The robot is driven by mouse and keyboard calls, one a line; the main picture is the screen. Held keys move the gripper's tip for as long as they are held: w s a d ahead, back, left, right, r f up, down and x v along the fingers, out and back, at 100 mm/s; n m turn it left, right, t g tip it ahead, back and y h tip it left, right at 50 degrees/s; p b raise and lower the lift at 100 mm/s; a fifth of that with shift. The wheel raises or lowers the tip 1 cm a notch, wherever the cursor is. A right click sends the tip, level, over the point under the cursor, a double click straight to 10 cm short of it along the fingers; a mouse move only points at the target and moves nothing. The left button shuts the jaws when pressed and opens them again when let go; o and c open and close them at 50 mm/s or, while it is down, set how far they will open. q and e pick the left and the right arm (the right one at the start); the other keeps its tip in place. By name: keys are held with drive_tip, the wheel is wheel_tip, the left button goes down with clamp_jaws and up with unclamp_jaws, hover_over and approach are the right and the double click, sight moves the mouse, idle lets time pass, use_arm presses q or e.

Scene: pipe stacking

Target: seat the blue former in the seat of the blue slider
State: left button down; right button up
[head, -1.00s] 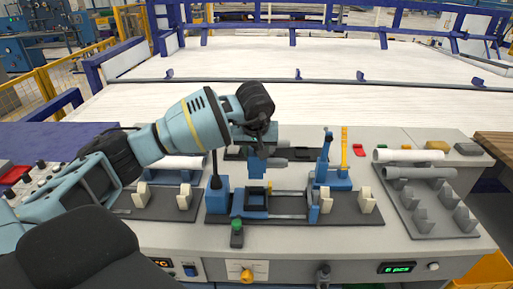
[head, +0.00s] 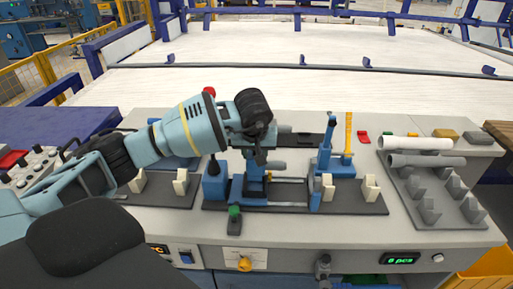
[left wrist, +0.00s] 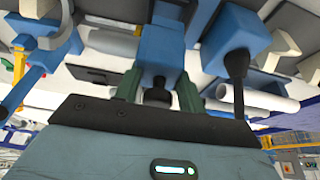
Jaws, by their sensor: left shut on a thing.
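My left gripper (head: 258,153) is shut on the blue former (head: 255,171) and holds it upright above the left part of the fixture. In the left wrist view the green fingers of the gripper (left wrist: 160,86) close on both sides of the blue former (left wrist: 161,40). The blue slider (head: 236,190) lies low on the dark base plate, just below the former. The former's lower end overlaps the slider in the head view; I cannot tell whether it touches the seat. My right gripper is not in view.
A blue post block with a black-knobbed lever (head: 213,180) stands close left of the former. A blue upright clamp (head: 326,150) stands to the right. White pipe (head: 415,143) and grey pipe (head: 427,160) lie on the rack at the right.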

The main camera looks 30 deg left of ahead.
sight(255, 167)
use_arm(q)
drive_tip(key=shift+f+b, duration=0.3)
drive_tip(key=shift+f, duration=0.6)
drive_tip(key=shift+f+b, duration=0.6)
drive_tip(key=shift+f, duration=1.1)
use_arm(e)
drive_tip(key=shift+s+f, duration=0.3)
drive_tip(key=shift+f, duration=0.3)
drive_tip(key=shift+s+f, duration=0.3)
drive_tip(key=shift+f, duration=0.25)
use_arm(q)
drive_tip(key=c, duration=1.2)
unclamp_jaws()
drive_tip(key=o, duration=0.4)
drive_tip(key=shift+o, duration=0.2)
drive_tip(key=shift+f, duration=0.1)
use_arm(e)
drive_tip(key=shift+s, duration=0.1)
use_arm(q)
drive_tip(key=shift+v, duration=4)
drive_tip(key=shift+f, duration=0.1)
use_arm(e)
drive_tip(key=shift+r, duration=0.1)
